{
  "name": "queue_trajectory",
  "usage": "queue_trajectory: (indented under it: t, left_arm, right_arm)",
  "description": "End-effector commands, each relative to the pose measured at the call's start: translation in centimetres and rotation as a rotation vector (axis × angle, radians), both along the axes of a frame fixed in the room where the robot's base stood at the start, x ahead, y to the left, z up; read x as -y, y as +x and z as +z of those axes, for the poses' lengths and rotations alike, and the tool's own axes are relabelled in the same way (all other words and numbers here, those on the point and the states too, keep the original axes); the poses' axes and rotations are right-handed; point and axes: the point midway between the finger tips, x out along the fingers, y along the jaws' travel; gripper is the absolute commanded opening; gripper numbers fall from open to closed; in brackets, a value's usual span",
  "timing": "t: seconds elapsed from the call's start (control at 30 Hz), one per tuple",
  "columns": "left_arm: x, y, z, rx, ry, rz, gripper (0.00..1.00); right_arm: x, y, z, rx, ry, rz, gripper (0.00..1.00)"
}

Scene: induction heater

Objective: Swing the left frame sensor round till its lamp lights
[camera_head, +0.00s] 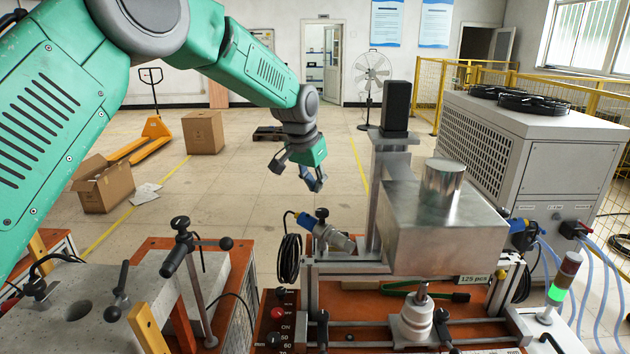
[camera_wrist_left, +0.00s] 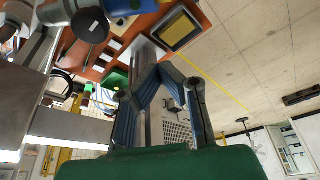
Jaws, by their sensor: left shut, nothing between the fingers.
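The left frame sensor (camera_head: 306,222) has a blue body with a yellow cable end and a pale metal barrel pointing down to the right. It is tilted on a small clamp with a dark knob at the left end of the metal frame (camera_head: 345,266). I cannot make out a lit lamp on it. My left gripper (camera_head: 298,174) hangs above the sensor, apart from it in the picture, pointing down. It is shut and empty; its fingers also show in the wrist view (camera_wrist_left: 160,75). My right gripper is not in view.
A metal box (camera_head: 440,235) with a cylinder on top stands right of the sensor, beside a dark-topped post (camera_head: 397,108). A black cable coil (camera_head: 289,260) hangs left of the sensor. A signal tower (camera_head: 562,278) glows green. A stone-grey fixture (camera_head: 110,300) stands at left.

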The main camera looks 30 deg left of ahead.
Motion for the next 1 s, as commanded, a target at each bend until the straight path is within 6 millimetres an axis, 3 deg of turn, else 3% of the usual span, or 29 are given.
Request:
queue_trajectory:
  t: [0.3, 0.6, 1.0]
  left_arm:
    - [0.3, 2.1, -6.2, -0.003, 0.000, 0.000, 0.00]
    - [-0.1, -1.0, -5.7, 0.000, 0.000, 0.000, 0.00]
    - [-0.3, -1.8, -6.0, 0.000, 0.000, 0.000, 0.00]
  right_arm:
    - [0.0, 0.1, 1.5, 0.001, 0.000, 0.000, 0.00]
    - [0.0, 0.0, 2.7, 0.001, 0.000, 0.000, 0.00]
    - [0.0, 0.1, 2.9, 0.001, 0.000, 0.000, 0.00]
